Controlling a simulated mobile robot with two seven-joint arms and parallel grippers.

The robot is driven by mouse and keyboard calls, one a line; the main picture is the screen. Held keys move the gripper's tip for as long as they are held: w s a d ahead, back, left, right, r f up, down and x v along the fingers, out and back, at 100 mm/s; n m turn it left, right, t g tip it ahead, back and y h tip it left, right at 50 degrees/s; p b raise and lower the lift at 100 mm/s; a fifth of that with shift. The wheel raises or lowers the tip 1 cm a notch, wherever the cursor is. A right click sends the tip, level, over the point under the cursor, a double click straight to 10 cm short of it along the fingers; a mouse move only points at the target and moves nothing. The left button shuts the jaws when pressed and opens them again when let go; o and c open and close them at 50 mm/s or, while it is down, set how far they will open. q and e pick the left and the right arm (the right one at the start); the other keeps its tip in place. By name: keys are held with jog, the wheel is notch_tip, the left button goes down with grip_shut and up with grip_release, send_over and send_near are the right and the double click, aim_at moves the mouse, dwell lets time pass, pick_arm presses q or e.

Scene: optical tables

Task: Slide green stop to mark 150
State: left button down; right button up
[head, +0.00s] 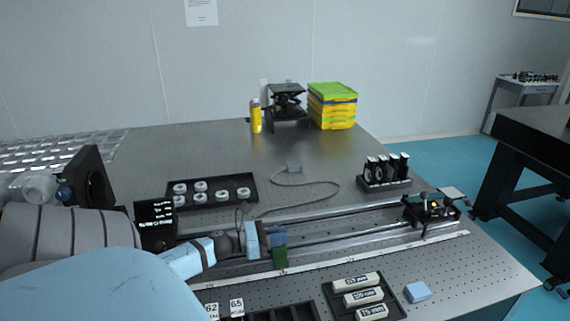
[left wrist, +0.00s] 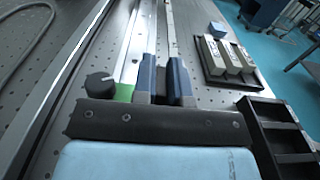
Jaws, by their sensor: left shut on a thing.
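The green stop (head: 280,257) sits on the rail at the front of the table, beside the long white scale strip (head: 345,262). It also shows in the left wrist view (left wrist: 124,92), next to a black knob (left wrist: 100,84), partly hidden by my finger. My left gripper (head: 266,239) is at the stop, its blue fingers (left wrist: 162,82) pointing along the rail with a narrow gap between them. It is shut on the stop, though the contact itself is mostly hidden. The scale's numbers are too small to read. My right gripper is not in view.
A carriage with optics (head: 431,207) stands at the rail's right end. A black tray of labelled blocks (head: 397,312) and a blue block (head: 418,291) lie in front of the scale. A tray of white rings (head: 246,182) and a cable (head: 335,198) lie behind the rail.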

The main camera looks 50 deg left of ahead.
pick_arm(q)
jog(key=c, duration=1.2)
grip_release()
jog(key=shift+o, duration=0.2)
jog(key=shift+r, duration=0.1)
notch_tip(320, 180, up, 20)
jog(key=p, duration=0.2)
jog(key=shift+p, duration=0.3)
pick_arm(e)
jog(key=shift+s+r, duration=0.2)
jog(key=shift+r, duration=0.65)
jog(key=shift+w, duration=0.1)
pick_arm(q)
jog(key=shift+f, duration=0.2)
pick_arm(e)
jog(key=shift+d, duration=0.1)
